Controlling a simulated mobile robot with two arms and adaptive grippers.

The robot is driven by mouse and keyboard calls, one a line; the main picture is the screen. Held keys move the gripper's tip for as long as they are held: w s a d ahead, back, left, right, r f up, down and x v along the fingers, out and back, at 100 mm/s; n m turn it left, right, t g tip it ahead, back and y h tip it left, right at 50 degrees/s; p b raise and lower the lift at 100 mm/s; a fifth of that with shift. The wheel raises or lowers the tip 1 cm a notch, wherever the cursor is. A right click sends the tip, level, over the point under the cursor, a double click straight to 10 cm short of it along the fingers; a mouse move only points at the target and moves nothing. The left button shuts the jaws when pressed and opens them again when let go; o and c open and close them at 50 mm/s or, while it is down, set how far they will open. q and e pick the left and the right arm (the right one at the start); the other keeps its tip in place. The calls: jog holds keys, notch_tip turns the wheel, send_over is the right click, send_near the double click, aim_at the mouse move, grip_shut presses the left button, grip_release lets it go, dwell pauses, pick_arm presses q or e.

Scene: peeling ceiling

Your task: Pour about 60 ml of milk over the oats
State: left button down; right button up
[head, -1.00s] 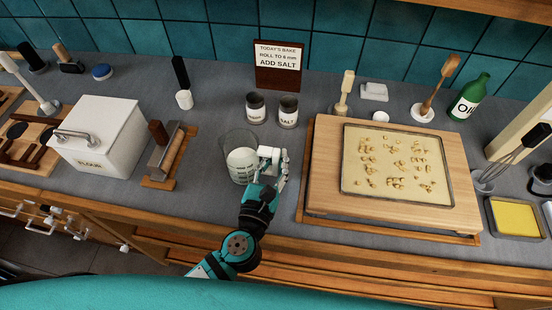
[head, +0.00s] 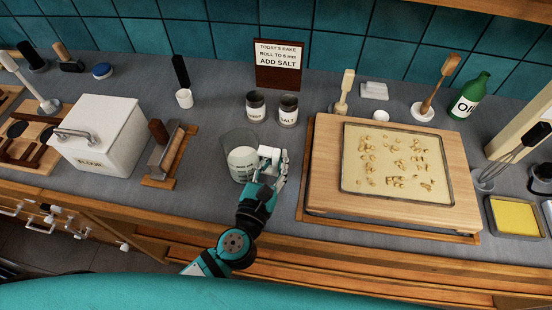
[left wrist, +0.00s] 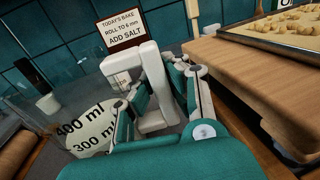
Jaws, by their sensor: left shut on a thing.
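A clear glass measuring jug (head: 229,143) stands on the grey counter left of the wooden board, with white milk (head: 243,159) in its lower part. In the left wrist view, black 400 ml and 300 ml marks show against the milk (left wrist: 88,130). My left gripper (head: 274,160) is at the jug's right side, shut on its pale handle (left wrist: 139,75); the fingers hide part of the handle. Clumps of oats (head: 395,162) lie spread over a pale, shallow rectangular tray (head: 349,187) on the board, to the right of the gripper. My right gripper is not in view.
The raised wooden board (head: 322,160) has its left edge close to my left gripper. Two small tins (head: 288,111) stand behind the jug. A scraper-like tool (head: 167,155) and a white flour box (head: 103,130) are to its left. A green oil bottle (head: 470,98) stands at back right.

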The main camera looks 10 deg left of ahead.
pick_arm(q)
jog(key=shift+f+b, duration=0.3)
jog(key=shift+f, duration=0.1)
jog(key=c, duration=1.3)
grip_release()
jog(key=shift+b+v, duration=0.4)
jog(key=shift+v, duration=1.9)
jog(key=b+v, duration=0.1)
jog(key=v, duration=0.2)
jog(key=shift+s+f, duration=0.1)
jog(key=shift+s, duration=0.1)
jog(key=shift+s+a, duration=0.1)
jog(key=shift+s, duration=0.45)
